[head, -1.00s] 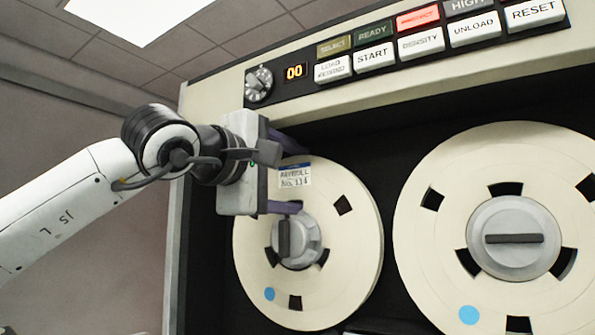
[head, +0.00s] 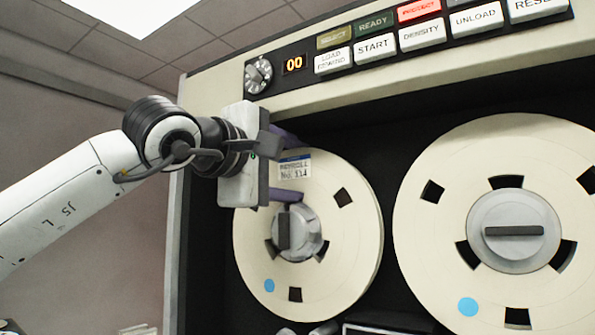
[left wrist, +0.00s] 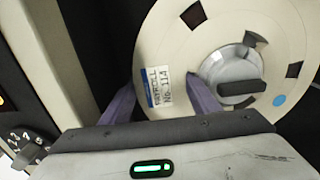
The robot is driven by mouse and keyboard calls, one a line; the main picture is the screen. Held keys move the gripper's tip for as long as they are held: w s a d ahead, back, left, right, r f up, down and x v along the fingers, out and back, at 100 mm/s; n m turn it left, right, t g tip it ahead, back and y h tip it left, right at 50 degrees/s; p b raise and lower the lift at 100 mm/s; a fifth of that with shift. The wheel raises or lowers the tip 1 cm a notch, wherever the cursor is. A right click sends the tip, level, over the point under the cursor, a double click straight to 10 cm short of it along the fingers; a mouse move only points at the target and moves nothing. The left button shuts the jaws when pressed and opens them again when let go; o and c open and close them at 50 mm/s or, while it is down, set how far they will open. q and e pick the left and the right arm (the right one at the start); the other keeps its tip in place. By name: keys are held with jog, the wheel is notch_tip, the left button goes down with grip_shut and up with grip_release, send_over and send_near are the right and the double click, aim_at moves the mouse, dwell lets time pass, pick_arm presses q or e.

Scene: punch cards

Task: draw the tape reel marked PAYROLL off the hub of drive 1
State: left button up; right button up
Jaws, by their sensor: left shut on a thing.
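The cream tape reel (head: 350,235) with the PAYROLL No. 114 label (head: 294,167) is on the left-hand hub (head: 300,238) of the drive. The grey hub and its dark handle show through the reel's centre. My left gripper (head: 288,168) is shut on this reel, with one purple finger at the outer rim and one near the hub, the label between them. In the left wrist view the reel (left wrist: 225,25) and hub (left wrist: 232,72) show beyond the two fingers (left wrist: 160,98). Any gap behind the reel is hidden. My right gripper is not in view.
A second cream reel (head: 430,255) sits on the right-hand hub (head: 513,215), close beside the first. Above are a rotary knob (head: 258,75), an orange 00 display (head: 294,64) and several labelled buttons (head: 423,35). The space left of the cabinet is open around my arm.

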pick_arm(q)
jog(key=shift+r+b+v, duration=0.15)
jog(key=shift+b+v, duration=0.5)
jog(key=shift+v, duration=0.4)
jog(key=shift+r+b+v, duration=0.1)
jog(key=shift+b+v, duration=0.55)
jog(key=shift+v, duration=0.45)
jog(key=shift+b+v, duration=0.9)
jog(key=shift+v, duration=0.9)
jog(key=b+v, duration=0.3)
jog(key=v, duration=0.8)
jog(key=shift+b, duration=0.3)
dwell(0.4)
jog(key=shift+w+d, duration=0.1)
